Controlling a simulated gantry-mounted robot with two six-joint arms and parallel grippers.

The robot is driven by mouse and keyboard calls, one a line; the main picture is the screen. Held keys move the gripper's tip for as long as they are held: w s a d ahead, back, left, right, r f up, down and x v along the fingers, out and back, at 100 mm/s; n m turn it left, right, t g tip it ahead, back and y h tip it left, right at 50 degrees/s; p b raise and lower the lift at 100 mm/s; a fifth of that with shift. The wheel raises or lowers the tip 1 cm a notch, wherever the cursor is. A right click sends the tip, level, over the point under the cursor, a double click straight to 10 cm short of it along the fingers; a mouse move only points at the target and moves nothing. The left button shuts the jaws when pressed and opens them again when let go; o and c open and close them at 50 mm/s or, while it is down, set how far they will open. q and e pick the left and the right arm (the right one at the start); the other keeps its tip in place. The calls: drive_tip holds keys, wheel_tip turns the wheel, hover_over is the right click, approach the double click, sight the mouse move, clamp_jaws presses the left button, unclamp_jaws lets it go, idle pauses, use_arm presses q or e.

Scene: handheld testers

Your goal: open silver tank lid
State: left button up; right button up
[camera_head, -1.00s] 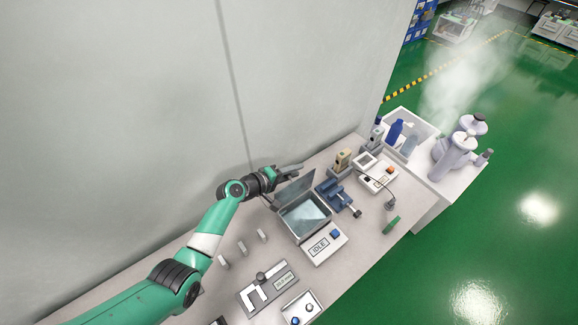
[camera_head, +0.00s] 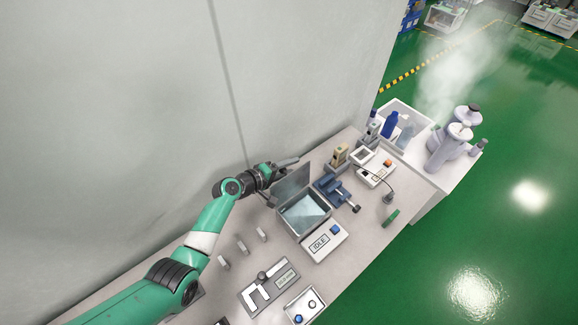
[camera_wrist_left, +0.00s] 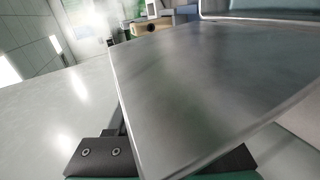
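The silver tank (camera_head: 290,226) stands on the bench with its inside exposed and pale. Its flat grey lid (camera_head: 292,186) is raised, standing up steeply at the tank's back left edge. In the left wrist view the lid (camera_wrist_left: 205,80) fills much of the picture as a smooth metal plate. My left gripper (camera_head: 279,177) is at the lid's back, wall side. Its fingers look spread, one dark finger part showing on each side of the lid's near corner in the wrist view. Contact with the lid cannot be told. My right gripper is out of view.
A white IDLE box (camera_head: 323,241) adjoins the tank's front. A blue clamp-like device (camera_head: 335,192) stands just right of it. Small white blocks (camera_head: 242,247) stand to the left. A grey wall (camera_head: 110,110) rises behind the bench.

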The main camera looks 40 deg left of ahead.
use_arm(q)
drive_tip(key=shift+r, duration=0.2)
drive_tip(key=p+v, duration=0.5)
drive_tip(key=v, duration=0.6)
drive_tip(key=shift+s, duration=0.25)
